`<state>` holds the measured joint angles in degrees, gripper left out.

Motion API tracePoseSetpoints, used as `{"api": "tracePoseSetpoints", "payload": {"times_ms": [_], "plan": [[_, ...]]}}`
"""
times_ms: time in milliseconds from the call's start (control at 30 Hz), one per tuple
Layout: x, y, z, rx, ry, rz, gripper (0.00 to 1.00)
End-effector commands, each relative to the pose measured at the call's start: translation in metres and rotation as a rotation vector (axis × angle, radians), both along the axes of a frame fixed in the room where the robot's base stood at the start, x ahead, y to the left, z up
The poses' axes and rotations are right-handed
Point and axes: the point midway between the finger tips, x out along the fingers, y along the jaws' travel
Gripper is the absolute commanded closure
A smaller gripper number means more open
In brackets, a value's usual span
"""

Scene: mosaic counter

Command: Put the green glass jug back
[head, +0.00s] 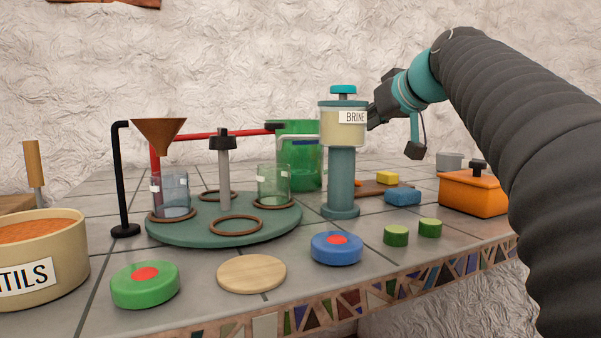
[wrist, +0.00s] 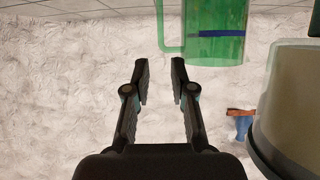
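The green glass jug (head: 306,174) stands upright on the counter behind the round green turntable (head: 185,232). The brine dispenser stands in front and to its right. In the wrist view the jug (wrist: 218,20) is at the top, with its handle on its left and a dark blue line across it. My gripper (wrist: 160,68) is open and empty, its fingertips apart and not touching the jug. In the head view my gripper (head: 380,115) is beside the dispenser, its fingertips partly hidden by it.
The brine dispenser (head: 342,175) is close to my gripper; its tank (wrist: 302,105) fills the right of the wrist view. The turntable bears two glasses and brown rings. An orange box (head: 473,197), a blue sponge (head: 402,198) and green pieces lie right. A wooden disc (head: 252,274) lies in front.

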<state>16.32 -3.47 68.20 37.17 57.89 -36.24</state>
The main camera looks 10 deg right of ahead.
Motion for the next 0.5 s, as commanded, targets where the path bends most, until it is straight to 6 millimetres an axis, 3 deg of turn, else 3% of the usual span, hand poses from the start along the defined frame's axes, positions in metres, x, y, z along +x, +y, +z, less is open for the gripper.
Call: {"api": "tracePoseSetpoints", "payload": {"times_ms": [500], "plan": [[0.067, 0.018, -0.031, -0.001, 0.000, -0.005, 0.76]]}}
